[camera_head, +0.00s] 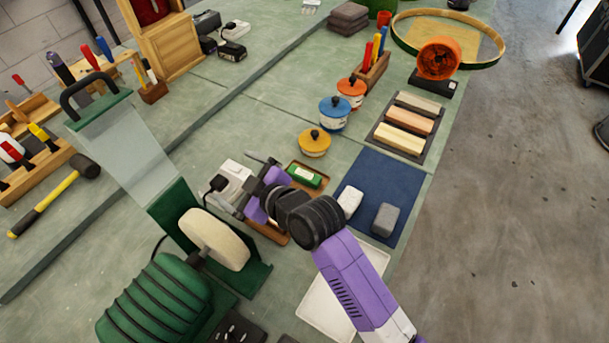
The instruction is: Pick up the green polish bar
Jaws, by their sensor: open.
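The green polish bar (305,174) has a pale label on top. It lies in a small shallow wooden tray (321,188) near the middle of the bench. My gripper (238,172) is open and empty, just left of the bar and apart from it in the picture. One finger points toward the yellow-lidded pot and the other toward the buffing wheel. My purple arm comes in from the lower right. A second brown tray (270,232) is partly hidden beneath my wrist.
A bench grinder with a pale buffing wheel (213,238) and clear shield (130,150) stands close on the left. A yellow-lidded pot (314,142) is behind the bar. A blue mat (375,180) with two blocks lies to the right.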

